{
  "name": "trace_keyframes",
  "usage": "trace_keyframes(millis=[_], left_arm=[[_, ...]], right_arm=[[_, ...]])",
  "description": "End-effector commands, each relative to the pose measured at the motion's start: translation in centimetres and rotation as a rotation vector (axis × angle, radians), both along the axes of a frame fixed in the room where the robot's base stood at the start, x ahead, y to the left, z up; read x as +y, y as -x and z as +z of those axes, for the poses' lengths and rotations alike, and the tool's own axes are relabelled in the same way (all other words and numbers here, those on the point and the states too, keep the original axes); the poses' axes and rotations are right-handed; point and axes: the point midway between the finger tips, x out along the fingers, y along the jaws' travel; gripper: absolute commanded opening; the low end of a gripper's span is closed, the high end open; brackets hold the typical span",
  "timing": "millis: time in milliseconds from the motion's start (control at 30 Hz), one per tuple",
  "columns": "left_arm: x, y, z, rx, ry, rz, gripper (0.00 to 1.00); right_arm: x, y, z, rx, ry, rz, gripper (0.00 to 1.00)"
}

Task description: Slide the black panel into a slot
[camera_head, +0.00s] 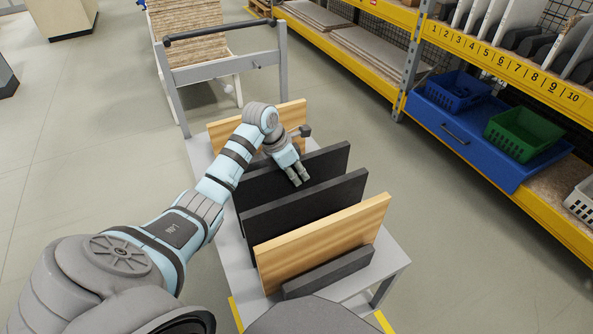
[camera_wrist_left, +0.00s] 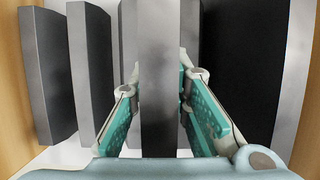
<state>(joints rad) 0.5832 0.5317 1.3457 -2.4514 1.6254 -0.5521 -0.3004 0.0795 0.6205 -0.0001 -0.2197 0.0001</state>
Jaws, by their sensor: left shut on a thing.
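Several upright panels stand in a row on a light grey table (camera_head: 395,262). They include black panels and light wood panels. My left gripper (camera_head: 299,181) reaches down from the left onto the rear black panel (camera_head: 328,161). In the left wrist view, its teal fingers (camera_wrist_left: 160,105) lie on both sides of a dark panel (camera_wrist_left: 158,65) and are shut on it. The panel is upright. Its lower edge and the slots are hidden. Another black panel (camera_head: 310,209) stands in front of it. My right gripper is not in view.
A front wood panel (camera_head: 325,240) and a low dark block (camera_head: 328,272) stand nearest me. A rear wood panel (camera_head: 222,128) is behind my arm. A grey-framed rack (camera_head: 225,69) stands behind. Yellow shelving (camera_head: 545,206) with bins is at right; floor is clear at left.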

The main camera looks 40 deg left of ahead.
Motion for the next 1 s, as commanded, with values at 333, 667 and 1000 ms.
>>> trace_keyframes(millis=[333, 667, 1000], left_arm=[[0.0, -0.1, 0.1, -0.004, -0.001, 0.000, 0.28], [0.0, 0.1, -0.1, 0.002, 0.000, 0.001, 0.40], [1.2, 1.9, 5.5, -0.005, -0.005, 0.000, 0.40]], right_arm=[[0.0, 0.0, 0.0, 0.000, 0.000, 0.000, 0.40], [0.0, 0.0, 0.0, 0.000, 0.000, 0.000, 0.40], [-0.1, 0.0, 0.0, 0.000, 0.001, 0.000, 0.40]])
